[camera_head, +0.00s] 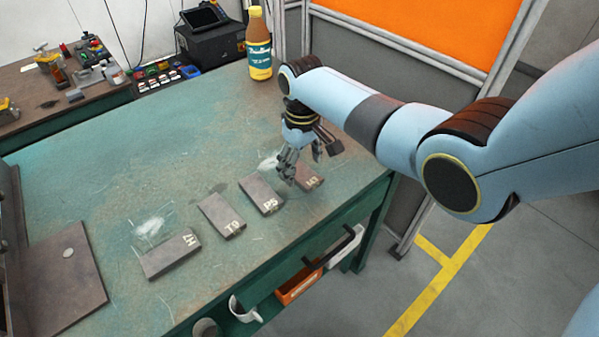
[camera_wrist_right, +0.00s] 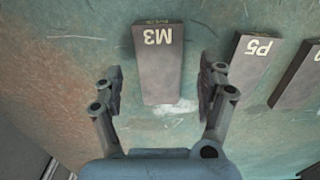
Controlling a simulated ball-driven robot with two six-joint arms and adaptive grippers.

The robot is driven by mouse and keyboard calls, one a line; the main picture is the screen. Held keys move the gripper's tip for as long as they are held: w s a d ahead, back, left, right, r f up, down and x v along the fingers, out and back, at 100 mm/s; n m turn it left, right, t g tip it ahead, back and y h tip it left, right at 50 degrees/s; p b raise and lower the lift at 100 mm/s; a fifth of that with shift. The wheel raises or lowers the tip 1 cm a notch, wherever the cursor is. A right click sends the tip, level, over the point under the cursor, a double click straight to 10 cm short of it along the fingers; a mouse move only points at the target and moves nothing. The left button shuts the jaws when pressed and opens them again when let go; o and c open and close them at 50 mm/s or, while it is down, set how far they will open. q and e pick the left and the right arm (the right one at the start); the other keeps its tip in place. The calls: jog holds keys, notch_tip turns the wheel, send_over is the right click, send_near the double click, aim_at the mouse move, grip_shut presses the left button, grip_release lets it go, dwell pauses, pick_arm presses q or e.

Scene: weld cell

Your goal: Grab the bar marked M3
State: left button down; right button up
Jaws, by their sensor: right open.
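The bar marked M3 (camera_wrist_right: 158,75) lies flat on the worn green tabletop in the right wrist view, label up. In the head view the M3 bar (camera_head: 312,181) is the rightmost of the row, partly hidden by my right gripper. My right gripper (camera_head: 301,166) is open and empty above it, pointing down. In the right wrist view the bar's near part appears between the open fingers of my right gripper (camera_wrist_right: 162,82), with a gap on each side. My left gripper is not in view.
A bottle (camera_head: 259,45) stands at the back edge. A dark plate (camera_head: 60,285) lies at left. The middle of the table (camera_head: 170,150) is clear.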

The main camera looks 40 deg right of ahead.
jog(key=shift+f, duration=0.95)
jog(key=shift+c, duration=0.4)
jog(key=shift+w+r, duration=0.1)
grip_shut()
